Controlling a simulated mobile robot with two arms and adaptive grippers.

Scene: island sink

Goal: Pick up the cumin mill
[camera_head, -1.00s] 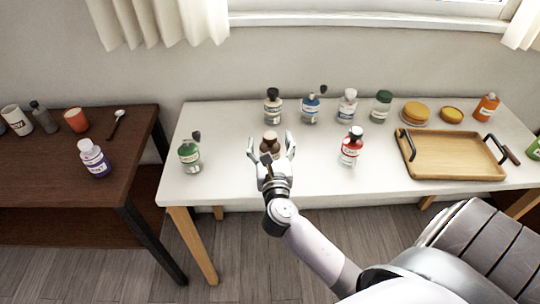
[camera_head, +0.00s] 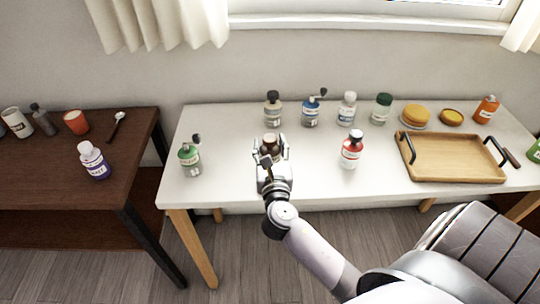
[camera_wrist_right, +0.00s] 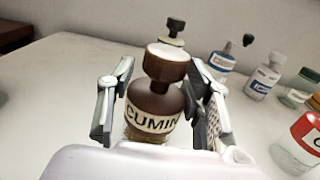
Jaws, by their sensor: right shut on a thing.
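The cumin mill (camera_wrist_right: 154,100) is a brown bottle with a dark brown cap and a pale label reading CUMIN. In the right wrist view it stands upright between the two fingers of my right gripper (camera_wrist_right: 160,110), which is shut on it. In the head view my right gripper (camera_head: 270,154) reaches over the front of the white table, and the mill's brown top (camera_head: 270,139) shows between the fingers. The mill's lower part is hidden by the gripper. My left gripper is not in view.
A green mill (camera_head: 190,158) stands to the left and a red-labelled bottle (camera_head: 351,150) to the right on the white table (camera_head: 230,185). Several jars line the back, including a dark-capped bottle (camera_head: 273,108) behind the cumin mill. A wooden tray (camera_head: 455,178) lies at the right.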

